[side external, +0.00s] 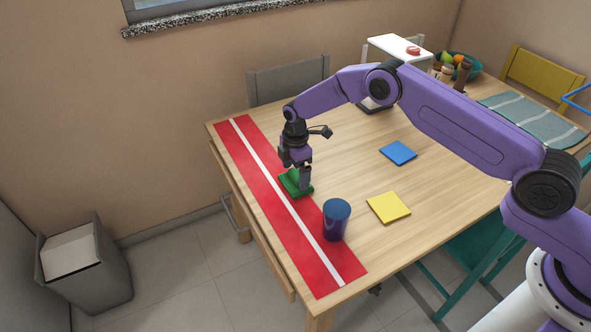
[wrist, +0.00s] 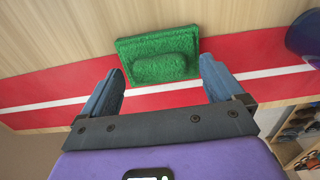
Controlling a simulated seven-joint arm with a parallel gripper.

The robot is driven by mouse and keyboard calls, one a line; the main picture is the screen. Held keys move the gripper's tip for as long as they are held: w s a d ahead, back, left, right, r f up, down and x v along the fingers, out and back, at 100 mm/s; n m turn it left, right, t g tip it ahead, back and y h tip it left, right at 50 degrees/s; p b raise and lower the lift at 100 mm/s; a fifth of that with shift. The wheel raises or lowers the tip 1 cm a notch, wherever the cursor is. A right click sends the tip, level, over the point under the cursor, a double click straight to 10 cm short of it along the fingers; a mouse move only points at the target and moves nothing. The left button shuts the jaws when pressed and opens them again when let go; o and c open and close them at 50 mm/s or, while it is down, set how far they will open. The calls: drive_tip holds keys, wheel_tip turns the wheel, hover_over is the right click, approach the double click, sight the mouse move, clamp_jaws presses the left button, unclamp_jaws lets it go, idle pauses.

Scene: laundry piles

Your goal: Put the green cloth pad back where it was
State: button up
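The green cloth pad (side external: 290,185) lies on the red runner (side external: 308,262) near the table's left edge. In the wrist view the pad (wrist: 135,48) is a fuzzy square with a raised oblong lump on top. It lies across the edge of the runner, partly on red cloth and partly on bare wood. My gripper (side external: 304,183) is right over the pad, pointing down. In the wrist view its two fingers (wrist: 161,68) are spread wide, with the lump between their tips in the picture. Whether the fingertips touch the pad cannot be told.
A dark blue-purple cup (side external: 336,220) stands close by on the runner's right edge. A blue square (side external: 398,153) and a yellow square (side external: 388,207) lie on the wood to the right. The bare wood between them is clear. A fruit bowl (side external: 474,66) is at the back.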

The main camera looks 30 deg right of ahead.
sight(296, 174)
wheel_tip(296, 174, up, 12)
drive_tip(key=shift+r, duration=0.15)
idle(0.5)
drive_tip(key=shift+r, duration=0.1)
drive_tip(key=s+r+m, duration=0.1)
drive_tip(key=s+r, duration=0.5)
drive_tip(key=s, duration=0.4)
drive_tip(key=s+r+m, duration=0.2)
drive_tip(key=s+r, duration=0.5)
drive_tip(key=s, duration=0.4)
drive_tip(key=s+d+m, duration=0.1)
drive_tip(key=s+d, duration=0.6)
drive_tip(key=s, duration=0.4)
drive_tip(key=s+d+m, duration=0.1)
drive_tip(key=s+d, duration=0.6)
drive_tip(key=s, duration=0.5)
drive_tip(key=shift+s+d+r, duration=0.2)
drive_tip(key=shift+s+d, duration=0.05)
drive_tip(key=shift+d, duration=0.1)
